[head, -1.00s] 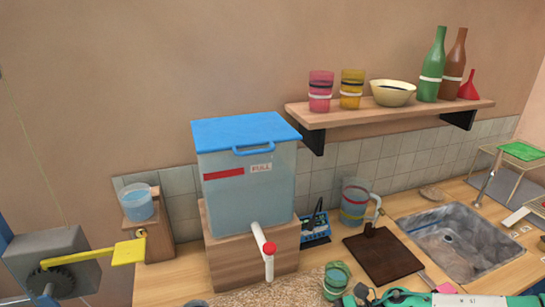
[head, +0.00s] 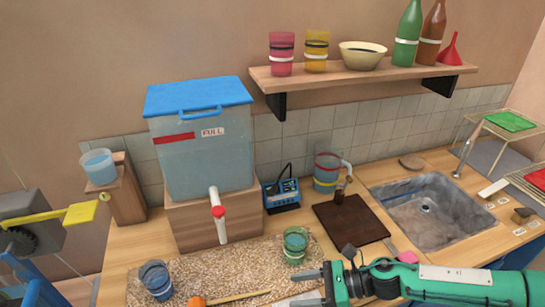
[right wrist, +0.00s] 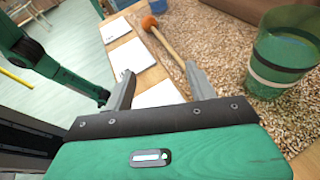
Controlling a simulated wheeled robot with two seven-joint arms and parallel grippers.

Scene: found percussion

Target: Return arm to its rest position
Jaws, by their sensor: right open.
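My right arm comes in from the right in the head view. Its gripper (head: 290,288) is over the front of the counter, just in front of the green cup (head: 295,245). In the right wrist view the gripper (right wrist: 160,84) has its fingers apart with nothing between them. A mallet with an orange head (right wrist: 148,22) and wooden handle lies on the speckled mat beyond the fingertips; it also shows at the bottom of the head view (head: 235,297). The green cup stands to the right of the fingers in the wrist view (right wrist: 283,60). My left gripper is not made out.
A blue cup (head: 156,280) stands on the speckled mat (head: 190,257). Behind are a lidded water tank (head: 205,155) with a red-tipped tap and a blue device (head: 282,194). A dark board (head: 350,222) and sink (head: 430,210) lie behind my right arm.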

